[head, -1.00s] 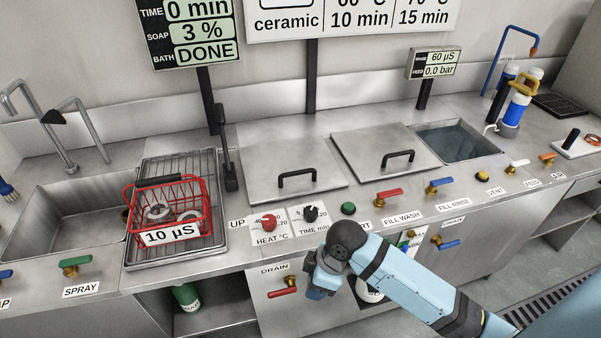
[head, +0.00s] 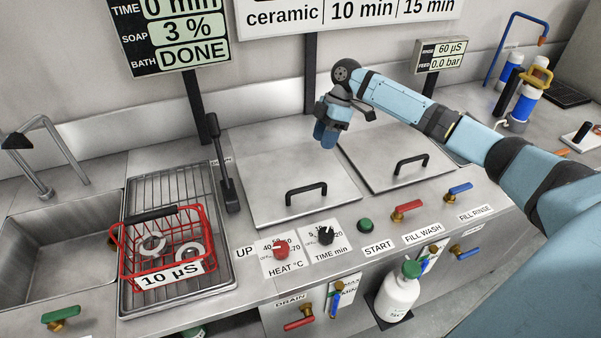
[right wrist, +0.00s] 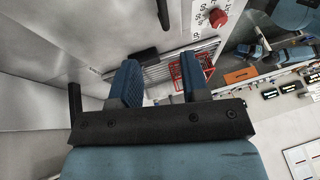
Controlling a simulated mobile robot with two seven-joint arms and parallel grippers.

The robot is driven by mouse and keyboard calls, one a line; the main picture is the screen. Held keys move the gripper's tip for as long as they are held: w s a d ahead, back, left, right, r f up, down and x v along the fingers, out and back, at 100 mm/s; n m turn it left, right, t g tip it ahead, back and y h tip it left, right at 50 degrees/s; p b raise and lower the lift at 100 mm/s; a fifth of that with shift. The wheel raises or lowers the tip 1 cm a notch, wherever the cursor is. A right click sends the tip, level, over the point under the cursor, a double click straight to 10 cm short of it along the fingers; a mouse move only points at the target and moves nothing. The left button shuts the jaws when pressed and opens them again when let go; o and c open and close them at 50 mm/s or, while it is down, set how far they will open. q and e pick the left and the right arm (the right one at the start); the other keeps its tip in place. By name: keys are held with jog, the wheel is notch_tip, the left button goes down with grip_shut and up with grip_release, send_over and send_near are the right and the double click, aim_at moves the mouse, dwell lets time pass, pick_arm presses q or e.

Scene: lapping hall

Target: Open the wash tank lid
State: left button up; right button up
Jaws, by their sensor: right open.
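The wash tank lid (head: 275,170) is the left of two flat steel lids and lies shut on the counter. Its black bar handle (head: 306,193) stands near the front edge. My right gripper (head: 326,136) is open and empty, pointing down near the lid's back right corner, apart from the handle. Its two blue fingers also show spread in the right wrist view (right wrist: 160,82), with nothing between them. My left gripper does not show in the head view.
A second lid (head: 380,150) lies to the right. A rack (head: 145,200) with a red basket (head: 125,262) of rings stands left, beside an upright black lever (head: 224,165). The heat knob (head: 281,248), time knob (head: 326,235) and green start button (head: 365,225) line the front.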

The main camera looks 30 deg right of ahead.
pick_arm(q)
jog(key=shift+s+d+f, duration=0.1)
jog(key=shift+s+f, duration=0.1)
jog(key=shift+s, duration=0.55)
pick_arm(e)
jog(key=x, duration=1.3)
jog(key=shift+s+a+f, duration=0.15)
jog(key=shift+s+f, duration=0.1)
jog(key=shift+c, duration=0.3)
grip_shut()
